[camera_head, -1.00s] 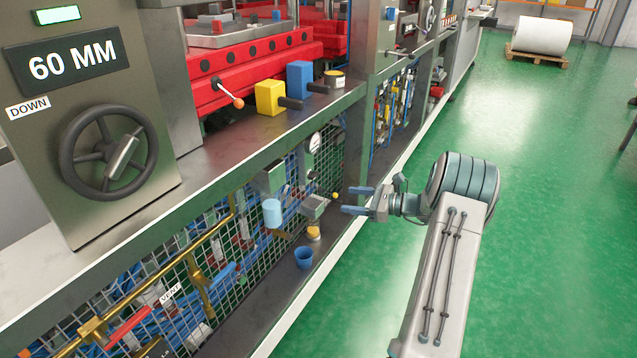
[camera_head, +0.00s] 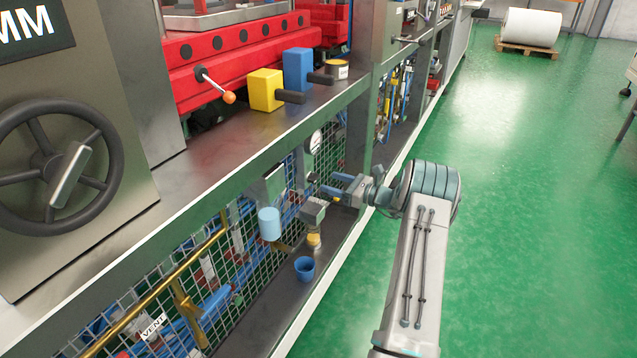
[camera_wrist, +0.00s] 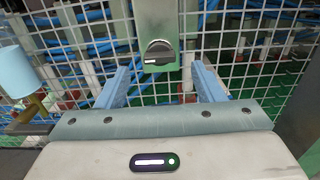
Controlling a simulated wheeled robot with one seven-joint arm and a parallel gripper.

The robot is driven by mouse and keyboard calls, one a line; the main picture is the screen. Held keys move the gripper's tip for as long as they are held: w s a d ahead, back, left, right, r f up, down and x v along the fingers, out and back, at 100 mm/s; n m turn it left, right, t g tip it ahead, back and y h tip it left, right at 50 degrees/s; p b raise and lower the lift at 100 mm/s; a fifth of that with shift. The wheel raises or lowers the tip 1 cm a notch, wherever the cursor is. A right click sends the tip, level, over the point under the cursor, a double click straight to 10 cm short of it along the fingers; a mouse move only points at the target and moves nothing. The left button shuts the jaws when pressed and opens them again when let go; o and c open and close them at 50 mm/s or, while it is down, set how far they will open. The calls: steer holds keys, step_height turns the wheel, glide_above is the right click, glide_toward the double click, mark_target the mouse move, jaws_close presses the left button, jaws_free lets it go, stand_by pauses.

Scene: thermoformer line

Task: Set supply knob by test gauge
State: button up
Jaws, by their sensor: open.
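A dark round knob (camera_wrist: 158,55) with a white pointer line sits on a grey upright housing (camera_wrist: 158,15) in the wrist view. The pointer line lies nearly level, toward the left. My gripper (camera_wrist: 160,68) is open, its two blue fingers on either side below the knob, with nothing between them. In the head view my gripper (camera_head: 328,185) reaches to the mesh-backed bay under the bench. A round white-faced gauge (camera_head: 316,141) is above and left of it; its reading is too small to tell. I cannot make out the knob in the head view.
A light-blue cylinder (camera_head: 269,224), a grey block (camera_head: 313,210) and a blue cup (camera_head: 304,267) are left of and below my gripper. Wire mesh (camera_wrist: 240,50) with blue hoses backs the bay. The bench edge (camera_head: 290,135) is above.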

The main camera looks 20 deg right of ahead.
mark_target(317, 178)
steer(key=shift+b+x, duration=0.5)
steer(key=shift+x, duration=2.25)
steer(key=c, duration=1)
